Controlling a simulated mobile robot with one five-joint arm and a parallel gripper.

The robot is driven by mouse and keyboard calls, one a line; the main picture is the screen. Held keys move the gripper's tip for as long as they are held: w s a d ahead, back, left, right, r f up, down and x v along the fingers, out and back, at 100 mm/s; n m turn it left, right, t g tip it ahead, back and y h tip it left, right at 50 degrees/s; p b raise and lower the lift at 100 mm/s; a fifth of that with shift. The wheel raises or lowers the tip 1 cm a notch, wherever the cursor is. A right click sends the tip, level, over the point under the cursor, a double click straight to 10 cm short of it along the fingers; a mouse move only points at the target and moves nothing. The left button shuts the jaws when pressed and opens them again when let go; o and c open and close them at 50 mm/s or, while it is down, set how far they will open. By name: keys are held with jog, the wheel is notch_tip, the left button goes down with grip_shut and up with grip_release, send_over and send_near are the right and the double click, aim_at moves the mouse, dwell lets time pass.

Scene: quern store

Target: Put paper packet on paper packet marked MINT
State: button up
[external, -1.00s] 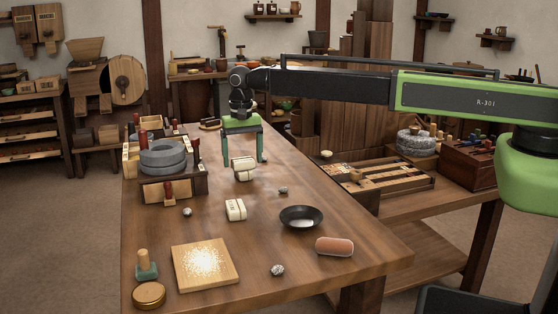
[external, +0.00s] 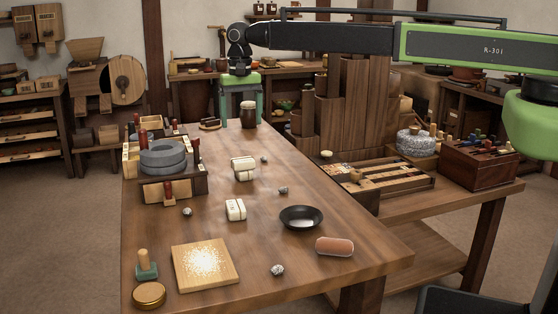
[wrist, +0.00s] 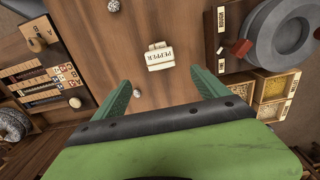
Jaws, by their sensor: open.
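A white paper packet marked PEPPER (wrist: 160,60) lies below my gripper in the wrist view. In the external view, a white packet (external: 243,163) appears to rest on another white packet (external: 244,176) in the middle of the table. A third white packet (external: 235,210) lies apart, nearer the camera. I cannot read MINT on any of them. My gripper (external: 240,124) is open and empty, raised above the table's far part, apart from the packets. It also shows in the wrist view (wrist: 164,88).
A grey quern (external: 162,157) stands on a box at left. A dark jar (external: 248,115) stands at the far end. A black bowl (external: 300,217), a brown roll (external: 334,246), a board (external: 205,262) and small stones lie nearer. Free tabletop surrounds the packets.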

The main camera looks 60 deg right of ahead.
jog(key=s+d+n, duration=0.3)
jog(key=s, duration=0.6)
jog(key=s+d+n, duration=0.2)
jog(key=s+n, duration=0.1)
jog(key=s, duration=0.7)
jog(key=s+d+n, duration=0.3)
jog(key=s, duration=0.7)
jog(key=shift+s+d, duration=0.15)
jog(key=shift+d, duration=0.2)
